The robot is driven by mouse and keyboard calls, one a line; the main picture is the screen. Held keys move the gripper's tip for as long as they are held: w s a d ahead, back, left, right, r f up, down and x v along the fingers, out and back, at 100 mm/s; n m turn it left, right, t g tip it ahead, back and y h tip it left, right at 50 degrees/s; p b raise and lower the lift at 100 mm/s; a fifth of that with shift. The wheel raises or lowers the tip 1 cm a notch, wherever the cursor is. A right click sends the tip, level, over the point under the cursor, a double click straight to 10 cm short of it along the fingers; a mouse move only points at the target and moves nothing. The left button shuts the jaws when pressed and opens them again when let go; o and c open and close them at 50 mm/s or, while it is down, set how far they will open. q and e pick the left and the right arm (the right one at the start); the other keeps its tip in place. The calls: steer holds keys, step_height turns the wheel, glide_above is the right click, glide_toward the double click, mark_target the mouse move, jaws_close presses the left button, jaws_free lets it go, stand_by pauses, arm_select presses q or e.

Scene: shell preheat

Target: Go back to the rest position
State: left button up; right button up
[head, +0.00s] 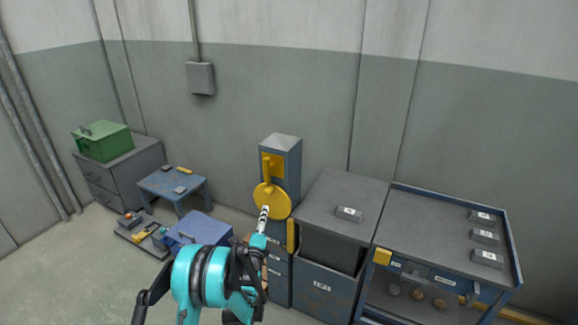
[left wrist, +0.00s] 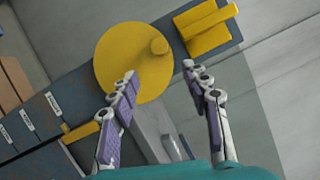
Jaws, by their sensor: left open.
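My left gripper (head: 263,216) is raised in front of the yellow round disc (head: 272,201) on the tall blue-grey cabinet (head: 287,153). In the left wrist view, my left gripper (left wrist: 160,76) has its two fingers spread apart with nothing between them. The yellow disc (left wrist: 125,50) with its small knob lies beyond the fingertips. I cannot tell whether a finger touches it. A yellow lever block (left wrist: 207,27) sits beside the disc. My teal left arm covers the lower middle of the head view. My right gripper is not in view.
A grey cabinet (head: 335,205) with a small labelled block and a blue-rimmed bench (head: 440,225) with several labelled blocks stand at the right. A blue box (head: 200,228), a small blue table (head: 172,184) and a green case (head: 103,141) are at the left. Floor is open at the lower left.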

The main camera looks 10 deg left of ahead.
arm_select(q)
steer(key=s+d+r+n+g, duration=0.1)
steer(key=s+r+n+g, duration=0.5)
steer(key=s+r+n, duration=0.5)
steer(key=s+f+n+g, duration=0.2)
steer(key=s+n+g, duration=0.1)
steer(key=s, duration=1.3)
steer(key=s+f+n+g, duration=0.2)
steer(key=s+n, duration=0.4)
steer(key=s, duration=1)
steer(key=shift+d+n+g+h, duration=0.3)
steer(key=shift+d+g, duration=0.15)
steer(key=shift+g, duration=0.15)
steer(key=shift+f, duration=0.1)
